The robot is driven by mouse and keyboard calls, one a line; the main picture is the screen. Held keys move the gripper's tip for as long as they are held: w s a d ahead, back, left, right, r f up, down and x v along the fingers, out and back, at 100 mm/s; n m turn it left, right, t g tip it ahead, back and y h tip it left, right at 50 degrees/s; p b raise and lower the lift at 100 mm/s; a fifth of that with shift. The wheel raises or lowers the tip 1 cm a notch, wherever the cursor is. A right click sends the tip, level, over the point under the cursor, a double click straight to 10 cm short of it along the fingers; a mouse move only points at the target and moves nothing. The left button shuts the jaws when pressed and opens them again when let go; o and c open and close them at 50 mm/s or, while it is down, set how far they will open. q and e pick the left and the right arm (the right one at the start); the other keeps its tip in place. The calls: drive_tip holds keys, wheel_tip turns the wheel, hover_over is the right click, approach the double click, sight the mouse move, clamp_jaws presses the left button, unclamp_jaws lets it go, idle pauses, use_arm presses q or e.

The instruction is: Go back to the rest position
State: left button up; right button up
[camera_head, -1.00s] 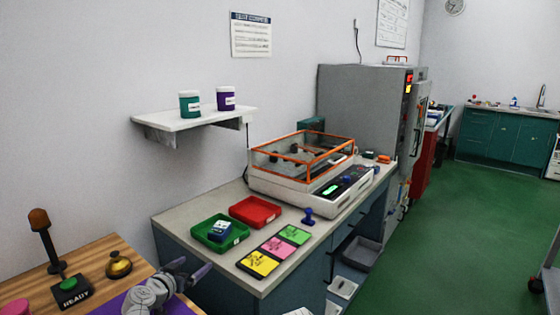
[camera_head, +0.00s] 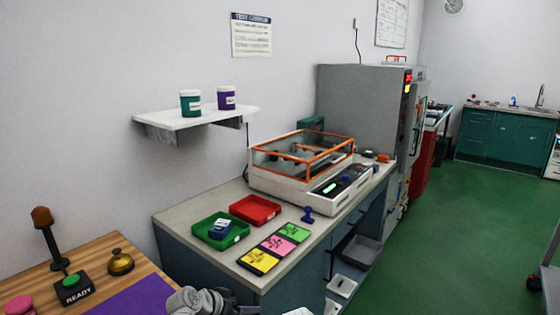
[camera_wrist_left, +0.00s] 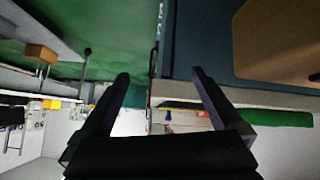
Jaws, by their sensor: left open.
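My left gripper (camera_wrist_left: 160,85) shows in the left wrist view with its two dark fingers spread apart and nothing between them. In the head view, part of my left arm (camera_head: 195,300) shows at the bottom edge, in front of the purple mat and the bench; its fingertips are not clearly seen there. My right gripper is not in view.
A wooden table with a purple mat (camera_head: 130,298), a READY button box (camera_head: 73,288) and a brass bell (camera_head: 120,262) is at lower left. The bench (camera_head: 190,255) holds a green tray (camera_head: 205,238), a red tray (camera_head: 255,213) and an orange-framed machine (camera_head: 300,185). Green floor (camera_head: 450,230) is open at right.

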use_arm(q)
drive_tip(key=s+d+f+n+g+y, duration=0.1)
drive_tip(key=s+d+f+g+y, duration=0.25)
drive_tip(key=s, duration=0.55)
drive_tip(key=s+d+f+g+y, duration=0.2)
drive_tip(key=s+f+g+y, duration=0.15)
drive_tip(key=s, duration=0.55)
wheel_tip(320, 180, up, 16)
drive_tip(key=p, duration=1.6)
drive_tip(key=shift+s+a+g, duration=0.25)
drive_tip(key=shift+s+g, duration=0.05)
drive_tip(key=shift+g, duration=0.1)
